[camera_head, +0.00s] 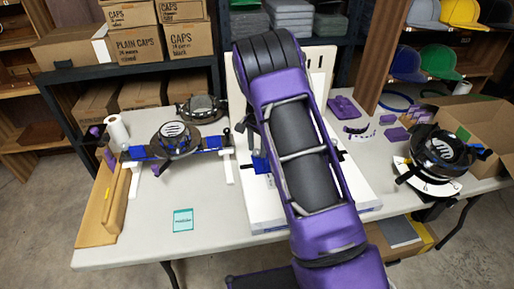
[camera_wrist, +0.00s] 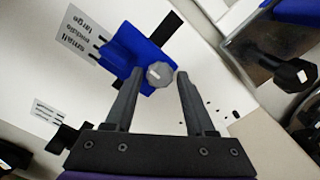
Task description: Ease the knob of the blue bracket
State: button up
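The blue bracket (camera_wrist: 138,58) shows in the wrist view, mounted on a white board (camera_wrist: 60,100). Its grey faceted knob (camera_wrist: 159,74) sits at the bracket's lower right end. My gripper (camera_wrist: 158,76) is open, with one finger on each side of the knob's near edge. Whether a fingertip touches the knob I cannot tell. In the head view a bit of the blue bracket (camera_head: 261,164) shows left of my purple arm. The arm hides the knob and my gripper there.
Printed size labels (camera_wrist: 80,33) are beside the bracket. A black knob (camera_wrist: 296,75) on another fixture is at the right. In the head view, a frame with blue brackets (camera_head: 177,141) stands on the table's left, a cap fixture (camera_head: 440,152) on the right.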

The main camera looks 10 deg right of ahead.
grip_shut()
jog(key=n, duration=0.4)
jog(key=shift+n, duration=0.4)
jog(key=n, duration=0.3)
jog(key=shift+n, duration=0.4)
jog(key=n, duration=0.4)
jog(key=shift+n, duration=2.1)
